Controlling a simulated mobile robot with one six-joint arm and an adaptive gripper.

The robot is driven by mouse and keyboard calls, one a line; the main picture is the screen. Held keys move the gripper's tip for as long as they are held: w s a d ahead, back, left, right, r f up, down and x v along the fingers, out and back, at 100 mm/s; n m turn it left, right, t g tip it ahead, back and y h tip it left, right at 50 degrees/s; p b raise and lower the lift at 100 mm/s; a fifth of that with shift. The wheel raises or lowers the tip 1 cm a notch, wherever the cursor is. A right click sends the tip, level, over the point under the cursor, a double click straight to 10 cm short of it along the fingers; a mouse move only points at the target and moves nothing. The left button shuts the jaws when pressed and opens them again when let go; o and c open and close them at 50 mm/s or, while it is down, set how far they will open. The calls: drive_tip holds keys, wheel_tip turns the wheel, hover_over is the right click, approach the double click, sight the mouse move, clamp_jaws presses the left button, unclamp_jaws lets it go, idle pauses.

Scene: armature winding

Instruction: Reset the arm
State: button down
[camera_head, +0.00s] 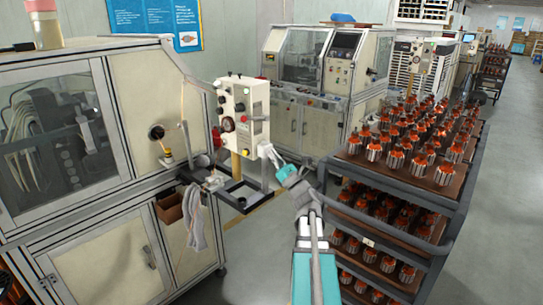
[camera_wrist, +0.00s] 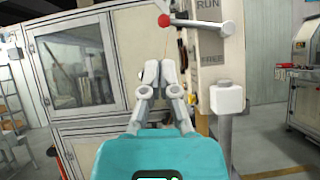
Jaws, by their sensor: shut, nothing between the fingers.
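My gripper (camera_wrist: 159,72) is shut and empty in the wrist view, its fingertips together in front of the cream winding machine. In the head view my gripper (camera_head: 273,153) is at the end of my raised arm, just right of the white control box (camera_head: 242,115). I cannot tell whether it touches the box there. In the wrist view the control box (camera_wrist: 209,70) stands right of the fingers, and a lever with a red knob (camera_wrist: 165,20) shows above the fingertips.
A dark cart (camera_head: 455,205) with several orange-and-silver armatures stands at the right. The winding machine (camera_head: 95,215) fills the left, with a black bracket (camera_head: 245,197) and a grey cloth (camera_head: 194,220) at its side. A second machine (camera_head: 318,120) stands behind. Floor is open at far right.

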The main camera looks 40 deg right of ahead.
idle(0.3)
drive_tip(key=w+a+f+n+g+y, duration=0.2)
drive_tip(key=a+f+n+g+y, duration=0.15)
drive_tip(key=a+n, duration=0.4)
drive_tip(key=w+a+f+n+g+y, duration=0.25)
drive_tip(key=a+f+n+g, duration=0.25)
drive_tip(key=a, duration=0.5)
drive_tip(key=w+a+f+n+g+y, duration=0.1)
drive_tip(key=a+f+n+g+y, duration=0.2)
drive_tip(key=a+f+n+g, duration=0.45)
drive_tip(key=s+a+f+n+g+h, duration=0.25)
drive_tip(key=a+f+n, duration=0.35)
drive_tip(key=a, duration=0.5)
drive_tip(key=s+a+f+n+g+h, duration=0.2)
drive_tip(key=s+f+n+g+h, duration=0.4)
drive_tip(key=s+f+n+h, duration=0.1)
drive_tip(key=s+n+h, duration=0.1)
drive_tip(key=s+n, duration=0.1)
drive_tip(key=n, duration=0.1)
drive_tip(key=shift+s+a+f+h, duration=0.15)
drive_tip(key=shift+s+a+h, duration=0.15)
drive_tip(key=shift+s+h, duration=0.1)
drive_tip(key=shift+d+g, duration=0.1)
drive_tip(key=shift+g, duration=0.15)
